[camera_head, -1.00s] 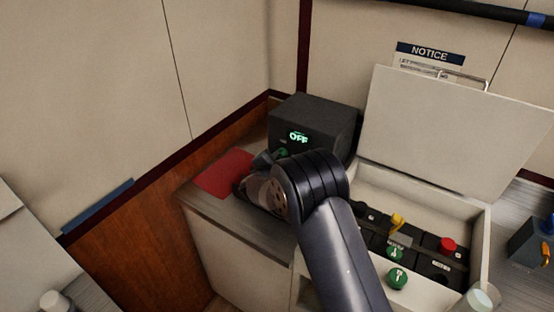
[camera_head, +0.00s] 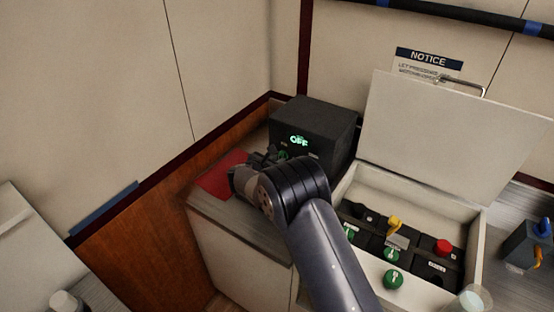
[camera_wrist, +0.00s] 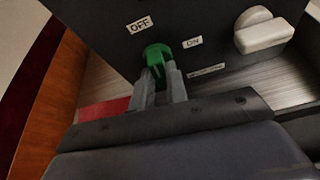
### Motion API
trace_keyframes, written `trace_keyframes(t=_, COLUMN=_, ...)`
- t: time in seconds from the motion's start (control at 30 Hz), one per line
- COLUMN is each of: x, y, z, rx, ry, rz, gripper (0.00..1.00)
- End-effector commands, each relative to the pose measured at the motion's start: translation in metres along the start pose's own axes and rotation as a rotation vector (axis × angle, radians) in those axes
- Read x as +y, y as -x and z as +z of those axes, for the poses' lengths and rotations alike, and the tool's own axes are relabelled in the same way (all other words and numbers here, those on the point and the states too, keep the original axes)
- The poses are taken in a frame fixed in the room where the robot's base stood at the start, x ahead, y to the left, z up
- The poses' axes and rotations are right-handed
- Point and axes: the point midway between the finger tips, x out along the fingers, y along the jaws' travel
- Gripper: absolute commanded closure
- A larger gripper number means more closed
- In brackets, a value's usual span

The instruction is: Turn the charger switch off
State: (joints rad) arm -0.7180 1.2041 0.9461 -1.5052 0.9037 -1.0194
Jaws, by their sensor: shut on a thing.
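The charger (camera_head: 318,122) is a dark box at the back of the counter, with a lit green display (camera_head: 298,140) that reads OFF. In the wrist view its front panel (camera_wrist: 100,25) carries a green switch knob (camera_wrist: 157,54) between an OFF label (camera_wrist: 140,25) on the left and an ON label (camera_wrist: 193,42) on the right. The knob's top leans toward the OFF side. My gripper (camera_wrist: 160,82) is shut on the green knob.
A white knob (camera_wrist: 262,30) sits on the panel to the right. A red mat (camera_head: 222,176) lies on the counter at left. An open white box (camera_head: 415,200) at right holds batteries, green caps, a yellow knob (camera_head: 395,224) and a red knob (camera_head: 443,247).

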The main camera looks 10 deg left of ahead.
Motion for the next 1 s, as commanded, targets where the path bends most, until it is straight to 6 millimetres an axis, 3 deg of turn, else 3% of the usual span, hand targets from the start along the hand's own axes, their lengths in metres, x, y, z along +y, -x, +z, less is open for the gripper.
trace_keyframes(t=0.77, x=0.0006, y=-0.0001, z=-0.0004, rx=-0.001, ry=0.109, rz=-0.045, gripper=1.0)
trace_keyframes(t=0.8, x=0.0006, y=-0.0001, z=-0.0004, rx=-0.001, ry=0.109, rz=-0.045, gripper=0.84)
trace_keyframes(t=1.0, x=0.0007, y=-0.0001, z=-0.0003, rx=-0.001, ry=0.108, rz=-0.044, gripper=0.68)
